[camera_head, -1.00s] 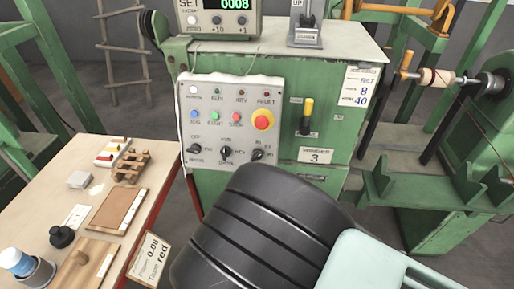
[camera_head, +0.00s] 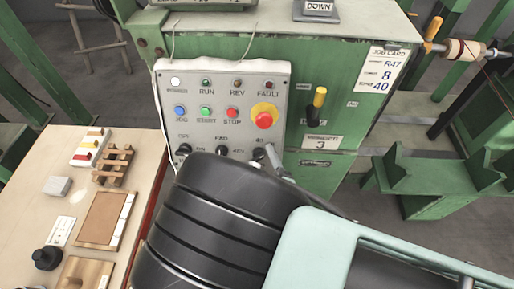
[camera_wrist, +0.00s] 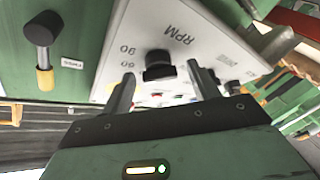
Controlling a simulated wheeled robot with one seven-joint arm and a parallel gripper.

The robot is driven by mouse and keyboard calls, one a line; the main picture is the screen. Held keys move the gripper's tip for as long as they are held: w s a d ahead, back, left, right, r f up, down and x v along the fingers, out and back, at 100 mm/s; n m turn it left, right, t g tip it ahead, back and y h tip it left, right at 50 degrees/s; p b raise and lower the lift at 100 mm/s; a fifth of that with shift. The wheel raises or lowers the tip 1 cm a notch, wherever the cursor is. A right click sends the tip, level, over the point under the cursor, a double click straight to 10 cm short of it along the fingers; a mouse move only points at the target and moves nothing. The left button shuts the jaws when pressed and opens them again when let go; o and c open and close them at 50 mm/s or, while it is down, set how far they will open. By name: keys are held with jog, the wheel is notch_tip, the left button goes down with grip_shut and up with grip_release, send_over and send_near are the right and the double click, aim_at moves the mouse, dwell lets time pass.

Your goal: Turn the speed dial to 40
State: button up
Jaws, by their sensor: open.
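The speed dial, a black knob (camera_wrist: 158,66), sits on the grey panel with "RPM" and a number that looks like 90 or 60 printed beside it. My gripper (camera_wrist: 160,80) is open, with one finger on each side of the knob in the wrist view. I cannot tell whether the fingers touch it. In the head view the dial (camera_head: 258,154) is the right one in the lower row of knobs, and a grey finger shows beside it. My arm hides the lower panel, so the pointer's setting is not readable.
The control panel (camera_head: 222,100) also has a red emergency stop (camera_head: 264,119), lit buttons and two other knobs to the left. A yellow-tipped lever (camera_head: 317,103) stands to the right. A job card (camera_head: 383,70) shows 40. A bench (camera_head: 30,205) holds several small items.

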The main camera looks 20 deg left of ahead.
jog(key=shift+c, duration=0.3)
jog(key=c, duration=0.9)
jog(key=shift+c, duration=0.2)
jog(key=shift+n, duration=0.5)
jog(key=n+g, duration=0.2)
jog(key=n, duration=0.1)
jog(key=n+g+p, duration=0.1)
jog(key=n, duration=0.1)
jog(key=shift+w+r+y, duration=0.1)
jog(key=shift+r+y, duration=0.15)
jog(key=shift+y, duration=0.15)
jog(key=shift+n+g+h+p, duration=0.45)
jog(key=shift+n+g, duration=0.55)
jog(key=shift+n, duration=0.8)
